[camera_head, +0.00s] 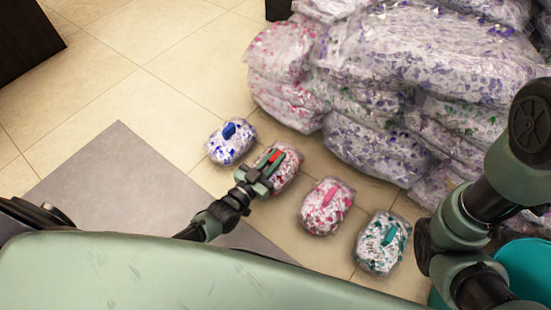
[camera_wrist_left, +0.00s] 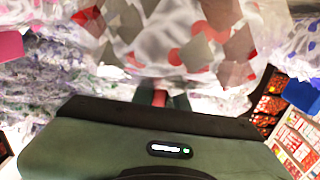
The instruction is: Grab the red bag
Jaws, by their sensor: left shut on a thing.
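The red bag (camera_head: 287,180) is a clear bag with red and white flecks and a red handle (camera_head: 275,156) on top. It is second from the left in a row of small bags in the head view. My left gripper (camera_head: 270,165) is over its top, with its fingers shut on the red handle. In the left wrist view the red-flecked bag (camera_wrist_left: 180,40) fills the upper middle and the red handle (camera_wrist_left: 159,98) shows between the fingers. I cannot tell whether the bag touches the floor. My right gripper is not in view.
A blue bag (camera_head: 230,141) is left of the red one. A pink bag (camera_head: 326,206) and a green bag (camera_head: 382,243) are to its right. Large stacked bags (camera_head: 420,60) fill the upper right. A teal bucket (camera_head: 525,262) is at lower right.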

